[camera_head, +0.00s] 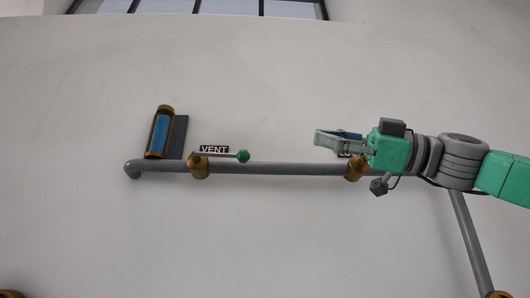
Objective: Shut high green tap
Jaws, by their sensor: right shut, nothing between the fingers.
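The green tap has a green ball knob (243,156) at the end of a thin lever, which points right from a brass valve body (200,169). The lever runs nearly along the grey pipe, beneath a black VENT label (214,150). My right gripper (320,139) comes in from the right with its fingers pointing left. It is shut and empty, to the right of the green knob and a little higher in the picture, apart from it. My left gripper is not in view.
The grey pipe (275,168) runs across a pale wall. A second brass valve (355,171) sits beneath my right gripper, its label partly hidden. A dark grey knob (379,186) shows nearby. A blue sight glass (160,132) stands at left. The wall between gripper and green knob is clear.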

